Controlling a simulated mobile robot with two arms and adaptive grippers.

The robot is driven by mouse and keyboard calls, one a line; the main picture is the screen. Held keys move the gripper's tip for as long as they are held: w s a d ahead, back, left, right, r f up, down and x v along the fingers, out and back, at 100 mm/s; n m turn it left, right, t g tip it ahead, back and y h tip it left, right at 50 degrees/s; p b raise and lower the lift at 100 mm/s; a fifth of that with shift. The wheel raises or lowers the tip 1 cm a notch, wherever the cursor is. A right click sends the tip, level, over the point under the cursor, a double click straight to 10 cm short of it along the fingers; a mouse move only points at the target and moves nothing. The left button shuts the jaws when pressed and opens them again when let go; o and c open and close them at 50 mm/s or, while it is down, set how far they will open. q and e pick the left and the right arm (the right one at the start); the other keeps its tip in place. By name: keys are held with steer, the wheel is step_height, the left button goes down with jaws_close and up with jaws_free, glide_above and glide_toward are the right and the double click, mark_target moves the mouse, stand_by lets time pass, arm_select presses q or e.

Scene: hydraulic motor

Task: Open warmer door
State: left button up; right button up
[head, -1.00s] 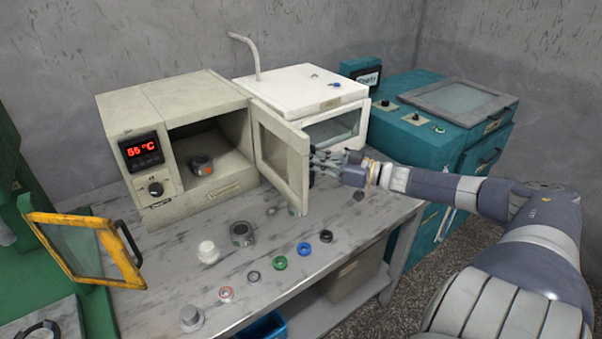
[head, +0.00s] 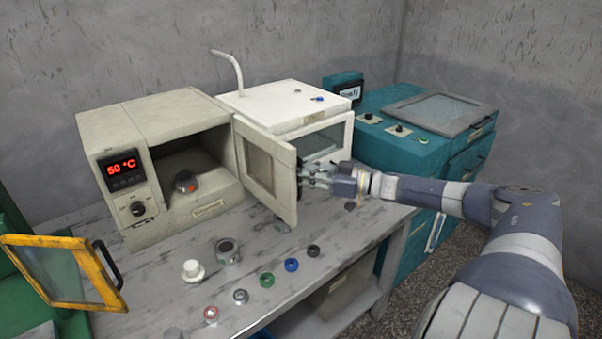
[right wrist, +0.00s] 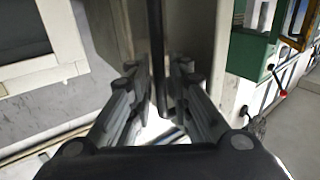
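The warmer (head: 165,118) is a beige box at the left of the bench with a red 50 °C display. Its door (head: 270,172) stands swung out to the right, and the chamber is open to view. My right gripper (head: 308,176) is at the door's free edge. In the right wrist view, its fingers (right wrist: 158,80) are apart on either side of the dark upright door handle (right wrist: 155,30), with gaps visible beside it. My left gripper is not in view.
A white box with a window (head: 295,105) stands behind the door. A teal cabinet (head: 400,155) is at the right. Several rings and small parts, including a green ring (head: 267,280), lie on the bench front. A yellow-framed panel (head: 60,272) is at the left.

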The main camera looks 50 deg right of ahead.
steer(key=shift+w, duration=0.1)
steer(key=v, duration=1.2)
stand_by(0.7)
steer(key=shift+d, duration=0.1)
stand_by(0.3)
